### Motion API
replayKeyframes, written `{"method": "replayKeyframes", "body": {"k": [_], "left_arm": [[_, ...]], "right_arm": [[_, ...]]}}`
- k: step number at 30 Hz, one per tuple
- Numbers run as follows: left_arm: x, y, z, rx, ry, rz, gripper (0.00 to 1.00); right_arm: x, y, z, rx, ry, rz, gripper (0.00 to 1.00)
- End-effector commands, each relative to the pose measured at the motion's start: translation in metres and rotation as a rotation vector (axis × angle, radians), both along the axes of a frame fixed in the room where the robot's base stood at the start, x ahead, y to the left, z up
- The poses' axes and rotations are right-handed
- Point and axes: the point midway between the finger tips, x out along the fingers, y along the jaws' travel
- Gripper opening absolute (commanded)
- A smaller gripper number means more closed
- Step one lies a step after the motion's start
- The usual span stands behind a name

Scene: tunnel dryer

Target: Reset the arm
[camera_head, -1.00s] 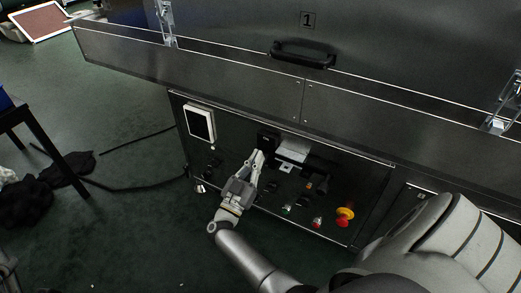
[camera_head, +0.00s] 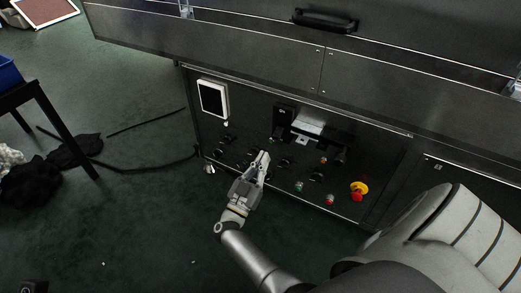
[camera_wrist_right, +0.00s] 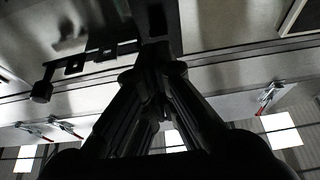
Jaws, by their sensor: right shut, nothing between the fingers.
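My right gripper (camera_head: 262,158) is in front of the lower middle of the dryer's dark control panel (camera_head: 230,130) in the head view. Its fingers are together and hold nothing. The right wrist view also shows the closed fingers (camera_wrist_right: 158,80), dark against the machine. I cannot tell from the head view whether the fingertips touch the panel. My right arm comes in from the bottom of the head view. My left gripper is not in view.
The panel carries a white-framed screen (camera_head: 213,98), several knobs and buttons, and a red-and-yellow emergency stop (camera_head: 358,190). A black handle (camera_head: 324,20) is above. A dark table (camera_head: 40,100) stands at the left, with black cloth (camera_head: 35,190) and cables on the green floor.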

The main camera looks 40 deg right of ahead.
Motion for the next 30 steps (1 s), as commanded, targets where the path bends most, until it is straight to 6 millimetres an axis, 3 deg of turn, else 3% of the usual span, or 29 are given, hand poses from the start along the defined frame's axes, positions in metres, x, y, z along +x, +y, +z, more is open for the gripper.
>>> {"method": "replayKeyframes", "body": {"k": [4,23,26,30], "left_arm": [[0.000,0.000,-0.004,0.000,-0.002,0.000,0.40],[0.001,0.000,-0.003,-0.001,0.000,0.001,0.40],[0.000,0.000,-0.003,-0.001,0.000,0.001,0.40],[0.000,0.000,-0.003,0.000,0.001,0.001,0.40]], "right_arm": [[-0.002,0.000,-0.007,-0.002,0.001,-0.001,0.00],[-0.002,0.000,-0.003,-0.006,-0.010,0.007,0.00],[-0.001,0.003,0.014,-0.031,-0.063,0.052,0.00],[-0.003,0.018,0.065,-0.106,-0.224,0.200,0.00]]}}
